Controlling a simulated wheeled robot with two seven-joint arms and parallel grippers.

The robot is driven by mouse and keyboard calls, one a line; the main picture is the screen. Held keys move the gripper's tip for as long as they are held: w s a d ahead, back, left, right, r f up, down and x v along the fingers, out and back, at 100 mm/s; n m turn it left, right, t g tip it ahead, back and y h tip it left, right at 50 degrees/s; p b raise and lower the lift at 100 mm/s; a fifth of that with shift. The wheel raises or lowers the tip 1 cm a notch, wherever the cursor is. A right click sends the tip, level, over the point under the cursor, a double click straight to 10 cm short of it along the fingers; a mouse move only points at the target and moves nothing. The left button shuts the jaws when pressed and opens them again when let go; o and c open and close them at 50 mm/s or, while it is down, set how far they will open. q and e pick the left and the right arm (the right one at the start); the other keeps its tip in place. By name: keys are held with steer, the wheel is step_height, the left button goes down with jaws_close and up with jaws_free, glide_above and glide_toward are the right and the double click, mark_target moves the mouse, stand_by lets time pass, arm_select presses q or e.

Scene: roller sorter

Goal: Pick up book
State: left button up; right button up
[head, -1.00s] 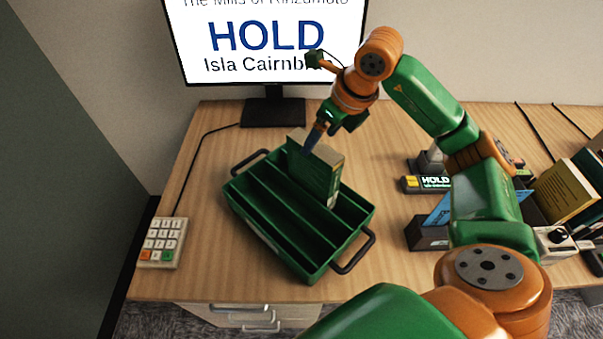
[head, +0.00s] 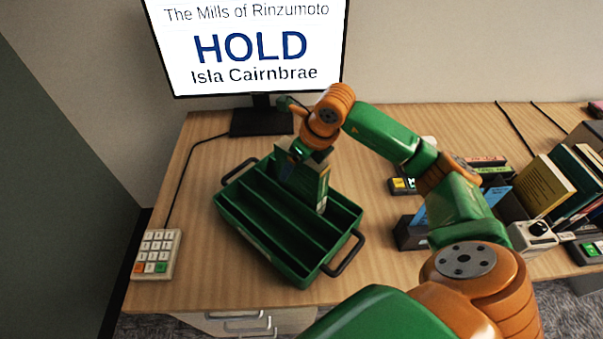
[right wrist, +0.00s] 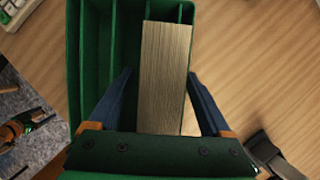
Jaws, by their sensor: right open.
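A green book (head: 312,188) with pale page edges stands upright in a slotted dark green tray (head: 248,234), toward its far right side. My right gripper (head: 300,157) is over the top of the book and partly hides it in the head view. In the right wrist view, the book's page edges (right wrist: 165,70) lie between the two dark blue fingers of the open gripper (right wrist: 160,76). A gap shows on the left side; the right finger is close to the book. My left gripper is in neither view.
A monitor (head: 250,50) reading "HOLD" stands behind the tray. A keypad (head: 157,253) lies left of it. More books (head: 545,185) and a small device (head: 533,237) stand at the right. Desk between keypad and tray is clear.

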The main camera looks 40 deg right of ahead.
steer(key=shift+f, duration=0.2)
jaws_close()
stand_by(0.4)
stand_by(1.1)
